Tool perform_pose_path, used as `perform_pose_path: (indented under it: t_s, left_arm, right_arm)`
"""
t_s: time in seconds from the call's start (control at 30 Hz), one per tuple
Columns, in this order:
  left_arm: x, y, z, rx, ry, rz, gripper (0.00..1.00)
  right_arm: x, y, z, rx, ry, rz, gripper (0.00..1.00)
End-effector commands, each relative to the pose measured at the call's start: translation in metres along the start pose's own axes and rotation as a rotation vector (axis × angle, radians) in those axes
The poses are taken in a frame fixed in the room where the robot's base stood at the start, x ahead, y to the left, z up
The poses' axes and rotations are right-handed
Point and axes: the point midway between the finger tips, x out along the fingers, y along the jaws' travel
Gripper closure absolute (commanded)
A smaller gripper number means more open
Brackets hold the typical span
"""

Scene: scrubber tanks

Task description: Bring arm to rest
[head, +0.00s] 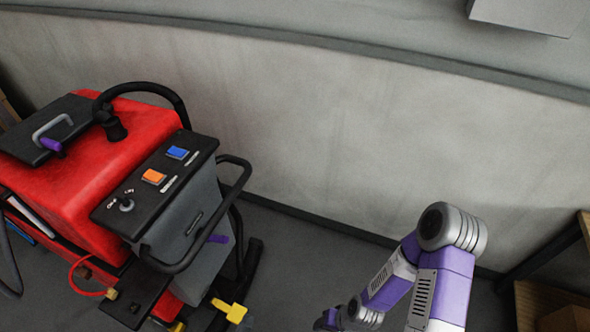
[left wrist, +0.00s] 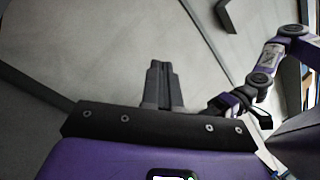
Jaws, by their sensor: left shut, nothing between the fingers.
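My left gripper (left wrist: 158,88) shows in the left wrist view. Its two dark fingers lie together with nothing between them, in front of a plain grey background. I cannot make out the left gripper in the head view. A purple and grey arm of mine (head: 440,275) stands bent at the lower right of the head view, its elbow up and its far part running down to the bottom edge. Purple arm links (left wrist: 262,80) also show at the right of the left wrist view.
A red scrubber machine (head: 65,185) stands at the left, with a black control panel (head: 155,180), an orange button (head: 153,176), a blue button (head: 178,152) and a black push handle (head: 243,180). A yellow valve handle (head: 235,312) sits low. A grey wall (head: 350,140) runs behind. Wooden shelving (head: 545,300) stands right.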

Motion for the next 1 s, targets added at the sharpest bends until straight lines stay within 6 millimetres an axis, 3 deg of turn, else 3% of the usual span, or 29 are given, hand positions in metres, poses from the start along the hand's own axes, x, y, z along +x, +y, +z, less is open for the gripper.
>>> perform_pose_path:
  t_s: [0.17,0.27,0.4,0.47,0.6,0.7,0.77,0.83,0.9,1.0]
  left_arm:
    - [0.001,-0.041,-0.033,0.000,0.270,-0.217,1.00]
    - [-0.011,-0.067,-0.054,0.024,0.470,-0.374,1.00]
    - [-0.053,-0.095,-0.082,0.130,0.831,-0.650,1.00]
    - [-0.076,-0.097,-0.088,0.208,0.990,-0.767,1.00]
    - [-0.124,-0.073,-0.086,0.459,1.327,-1.008,1.00]
    - [-0.140,-0.038,-0.071,0.701,1.525,-1.146,1.00]
    - [-0.139,-0.014,-0.058,0.866,1.620,-1.211,1.00]
    - [-0.126,0.014,-0.041,1.092,1.698,-1.281,1.00]
    - [-0.098,0.033,-0.028,1.335,1.700,-1.370,1.00]
    - [-0.055,0.030,-0.031,1.574,1.562,-1.542,1.00]
  right_arm:
    - [-0.003,-0.001,0.002,0.000,-0.003,0.000,0.45]
    - [-0.005,-0.002,0.002,0.000,-0.003,0.000,0.45]
    - [-0.008,-0.003,0.002,0.000,-0.003,0.000,0.45]
    - [-0.009,-0.003,0.002,0.000,-0.003,0.000,0.45]
    - [-0.012,-0.004,0.002,0.000,-0.003,0.000,0.45]
    - [-0.015,-0.005,0.002,0.000,-0.003,0.000,0.45]
    - [-0.016,-0.006,0.002,0.000,-0.003,0.000,0.45]
    - [-0.017,-0.006,0.002,0.000,-0.003,0.000,0.45]
    - [-0.015,-0.005,0.002,0.000,-0.003,0.000,0.45]
    - [-0.008,-0.003,0.002,0.000,-0.003,0.000,0.45]
